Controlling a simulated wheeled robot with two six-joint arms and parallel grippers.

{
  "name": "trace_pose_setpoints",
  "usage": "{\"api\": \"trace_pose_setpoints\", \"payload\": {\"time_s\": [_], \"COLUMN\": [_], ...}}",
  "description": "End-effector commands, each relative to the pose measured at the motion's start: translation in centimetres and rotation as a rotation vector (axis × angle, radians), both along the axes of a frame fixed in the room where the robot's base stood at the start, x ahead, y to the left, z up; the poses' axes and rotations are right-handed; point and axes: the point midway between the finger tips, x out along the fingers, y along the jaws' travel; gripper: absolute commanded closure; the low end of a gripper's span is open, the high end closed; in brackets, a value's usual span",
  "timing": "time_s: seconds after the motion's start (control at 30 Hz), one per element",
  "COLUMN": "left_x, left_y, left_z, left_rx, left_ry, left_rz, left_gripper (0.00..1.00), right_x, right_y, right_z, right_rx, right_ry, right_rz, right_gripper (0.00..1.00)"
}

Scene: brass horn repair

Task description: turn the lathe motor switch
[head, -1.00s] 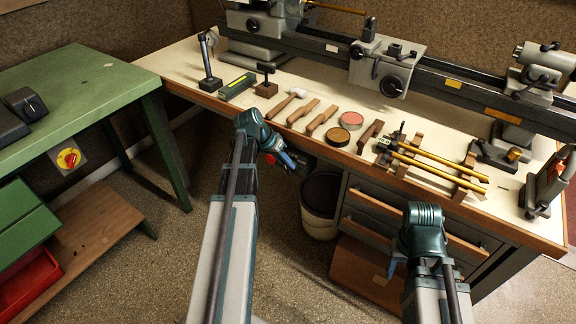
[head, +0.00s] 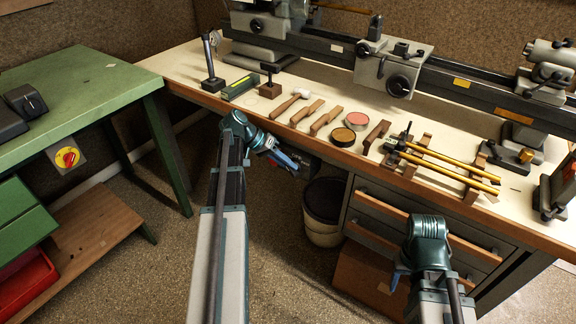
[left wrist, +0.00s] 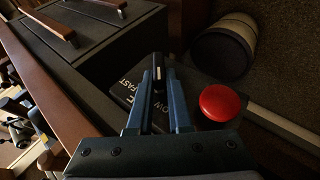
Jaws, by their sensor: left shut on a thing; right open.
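The motor switch box (left wrist: 128,91) is dark, with the pale words SLOW and FAST on its face, in the left wrist view. A round red button (left wrist: 220,103) sits on it, right of my left gripper (left wrist: 158,70). The gripper's blue fingers are shut on the dark switch knob (left wrist: 158,59), which has a pale mark. In the head view my left gripper (head: 284,160) is just below the bench's front edge, and its arm hides most of the switch there. My right gripper (head: 394,279) is in front of the drawers, open, mostly hidden by its own wrist.
The lathe (head: 392,68) stands along the back of the bench (head: 226,113). Tools, tins and brass tubes on a rack (head: 450,165) lie before it. A bin (head: 323,212) stands under the bench. A green table (head: 85,85) with a red-yellow switch (head: 67,158) is left.

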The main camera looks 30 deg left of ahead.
Motion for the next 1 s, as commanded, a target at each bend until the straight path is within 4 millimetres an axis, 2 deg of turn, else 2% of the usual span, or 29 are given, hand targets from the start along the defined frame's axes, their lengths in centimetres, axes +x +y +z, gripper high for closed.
{"api": "trace_pose_setpoints", "payload": {"time_s": [0.17, 0.2, 0.33, 0.37, 0.73, 1.0], "left_x": [-0.2, -0.2, -0.1, -0.1, -0.2, -1.8], "left_y": [0.0, 0.0, 0.0, 0.0, 0.4, 3.4], "left_z": [-0.1, -0.1, 0.0, 0.0, 0.6, 4.6], "left_rx": [0.002, 0.002, 0.002, 0.001, 0.001, 0.001], "left_ry": [0.004, 0.004, 0.003, 0.002, 0.001, 0.001], "left_rz": [-0.003, -0.003, -0.001, -0.002, 0.001, 0.003], "left_gripper": [1.0, 0.79, 0.56, 0.53, 0.53, 0.53], "right_x": [0.0, 0.0, 0.0, 0.0, 0.0, 0.0], "right_y": [0.0, 0.0, 0.0, 0.0, 0.0, 0.0], "right_z": [0.0, 0.0, 0.0, 0.0, 0.7, 4.6], "right_rx": [0.0, 0.0, 0.0, 0.0, 0.0, 0.0], "right_ry": [0.0, 0.0, 0.0, 0.0, 0.0, 0.0], "right_rz": [0.0, 0.0, 0.0, 0.0, 0.0, 0.0], "right_gripper": [0.5, 0.5, 0.5, 0.5, 0.5, 0.5]}}
